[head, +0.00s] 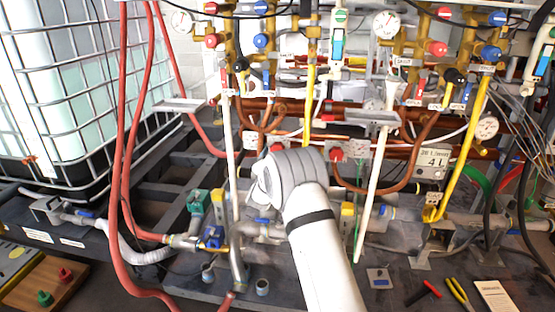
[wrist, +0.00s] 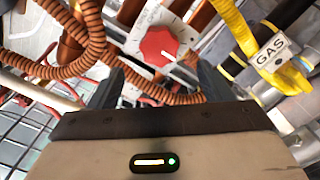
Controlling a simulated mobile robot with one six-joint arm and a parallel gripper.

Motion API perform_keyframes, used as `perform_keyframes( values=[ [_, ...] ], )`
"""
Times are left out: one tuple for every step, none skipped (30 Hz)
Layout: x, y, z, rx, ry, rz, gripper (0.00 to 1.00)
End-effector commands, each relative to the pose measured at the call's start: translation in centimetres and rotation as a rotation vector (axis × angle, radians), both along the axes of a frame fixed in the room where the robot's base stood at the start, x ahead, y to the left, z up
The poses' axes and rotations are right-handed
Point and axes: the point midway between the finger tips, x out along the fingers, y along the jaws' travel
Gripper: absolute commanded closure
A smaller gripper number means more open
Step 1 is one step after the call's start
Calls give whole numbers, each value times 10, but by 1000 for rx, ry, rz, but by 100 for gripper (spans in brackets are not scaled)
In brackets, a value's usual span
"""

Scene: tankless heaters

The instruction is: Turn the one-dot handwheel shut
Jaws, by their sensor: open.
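A red knob (wrist: 158,45) with a white pointer line sits on a pale plate in the wrist view, beyond and between my fingertips. My gripper (wrist: 160,72) is open and empty, with a dark finger on each side and a visible gap to the knob. In the head view my wrist (head: 290,175) hides the fingers, and a red knob (head: 277,147) shows just behind it. Another red knob (head: 336,154) is to its right. I cannot make out a one-dot mark on any of them, so I cannot tell which is the one-dot handwheel.
A yellow gas pipe (wrist: 238,30) and ribbed copper hoses (wrist: 90,40) flank the knob. Red hoses (head: 122,150) hang at left near a caged tank (head: 70,90). A board with red and green knobs (head: 65,274) lies lower left. Pliers (head: 458,292) lie lower right.

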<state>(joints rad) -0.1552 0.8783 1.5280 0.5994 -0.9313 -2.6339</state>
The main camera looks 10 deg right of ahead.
Motion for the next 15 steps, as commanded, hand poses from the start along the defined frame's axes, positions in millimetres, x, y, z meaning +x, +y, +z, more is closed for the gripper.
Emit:
perform_keyframes(
  values=[
    [5, -2, -1, -2, -1, -2, 27],
    [8, -4, -1, -2, -3, -2, 27],
    [14, -5, -1, -1, -3, -2, 27],
    [18, -7, -1, -1, -2, -2, 27],
    [22, -8, -1, 0, -3, -2, 27],
    [28, -10, -2, 2, -1, -2, 27],
    [33, -11, -2, 2, -2, -2, 27],
    [37, -13, -1, 1, -2, -2, 27],
    [42, -15, -2, 2, 0, -1, 27],
    [46, -16, -1, 2, -2, -2, 27],
    [50, -17, -1, 2, -1, -1, 27],
    [54, -18, -1, 1, 0, -1, 27],
    [57, -19, -1, 1, -1, -1, 27],
    [59, -19, -1, 1, -1, -1, 27],
    [62, -20, -1, 2, 1, 0, 27]
  ],
)
